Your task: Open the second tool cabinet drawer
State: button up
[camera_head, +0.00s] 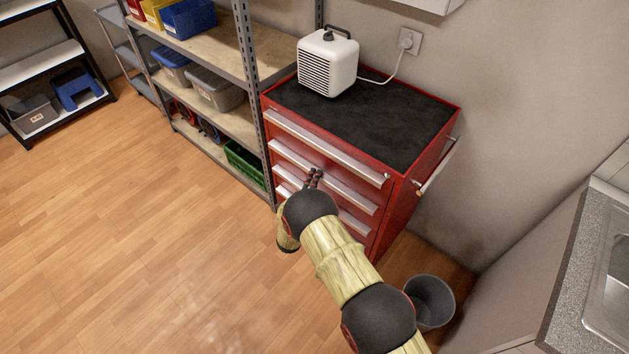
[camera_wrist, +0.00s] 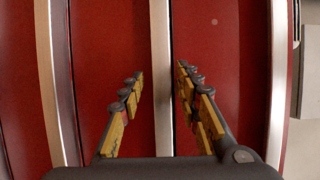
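The red tool cabinet (camera_head: 395,205) stands against the wall with its drawers closed. Its second drawer from the top has a long silver handle (camera_head: 350,194). My gripper (camera_head: 314,176) is at the middle of this handle in the head view, partly hidden by my own wrist. In the wrist view, my gripper (camera_wrist: 160,85) is open, one finger on each side of a silver handle strip (camera_wrist: 161,40). Gaps show between the strip and both fingers. I cannot tell whether the fingertips reach past the handle's front.
A white heater (camera_head: 328,65) sits on the cabinet's black top (camera_head: 390,125). A metal shelf (camera_head: 240,65) with bins stands close at the left. A grey waste bin (camera_head: 432,300) and a sink counter (camera_head: 560,280) are at the right. The wooden floor (camera_head: 150,220) in front is clear.

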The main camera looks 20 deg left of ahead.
jog(key=shift+c, duration=0.8)
jog(key=c, duration=0.6)
grip_shut()
jog(key=shift+s+d+f, duration=0.1)
jog(key=shift+f, duration=0.1)
